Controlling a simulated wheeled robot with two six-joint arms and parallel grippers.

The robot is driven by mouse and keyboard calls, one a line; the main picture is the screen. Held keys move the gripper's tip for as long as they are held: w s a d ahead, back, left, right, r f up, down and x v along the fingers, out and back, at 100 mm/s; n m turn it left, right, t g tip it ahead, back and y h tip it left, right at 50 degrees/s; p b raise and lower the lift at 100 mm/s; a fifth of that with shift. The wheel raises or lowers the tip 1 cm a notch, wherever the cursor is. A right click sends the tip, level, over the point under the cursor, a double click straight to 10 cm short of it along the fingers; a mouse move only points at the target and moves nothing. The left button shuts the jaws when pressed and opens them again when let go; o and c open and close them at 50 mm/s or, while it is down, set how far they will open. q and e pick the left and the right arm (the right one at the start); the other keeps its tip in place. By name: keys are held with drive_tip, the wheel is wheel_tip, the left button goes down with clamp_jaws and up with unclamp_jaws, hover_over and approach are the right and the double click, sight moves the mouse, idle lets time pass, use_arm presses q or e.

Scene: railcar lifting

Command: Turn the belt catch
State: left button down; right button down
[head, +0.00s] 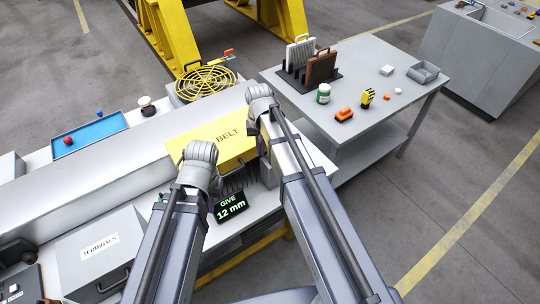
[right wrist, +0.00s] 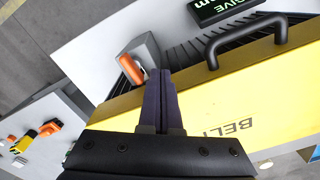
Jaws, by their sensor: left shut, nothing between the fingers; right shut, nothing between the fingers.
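The yellow belt cover (head: 205,140), marked BELT, lies on the bench in the head view and fills much of the right wrist view (right wrist: 225,100). The orange catch (right wrist: 131,70) sits on a grey block (right wrist: 146,50) beside the cover's edge. My right gripper (right wrist: 157,76) is shut and empty, its dark fingertips close to the catch; I cannot tell whether they touch. In the head view my right gripper (head: 263,143) hides the catch. My left gripper (head: 196,165) is at the cover's near left; its fingertips are hidden.
A black display (head: 230,206) reads GIVE 12 mm by the bench's front edge. A black handle (right wrist: 245,38) stands on the cover. A grey terminals box (head: 100,250) is at left, a blue tray (head: 90,135) behind. A side table (head: 385,110) with small items stands at right.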

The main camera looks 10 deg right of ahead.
wheel_tip(320, 180, up, 4)
drive_tip(key=p, duration=0.3)
drive_tip(key=shift+r, duration=0.15)
drive_tip(key=s+a+f+n+b, duration=0.3)
drive_tip(key=s+f, duration=0.1)
drive_tip(key=s, duration=0.4)
drive_tip(key=s+a+f+n+h+b, duration=0.1)
drive_tip(key=s+a+f+b, duration=0.3)
drive_tip(key=s, duration=0.5)
drive_tip(key=shift+s+n, duration=0.25)
drive_tip(key=shift+n, duration=0.65)
drive_tip(key=shift+a, duration=0.15)
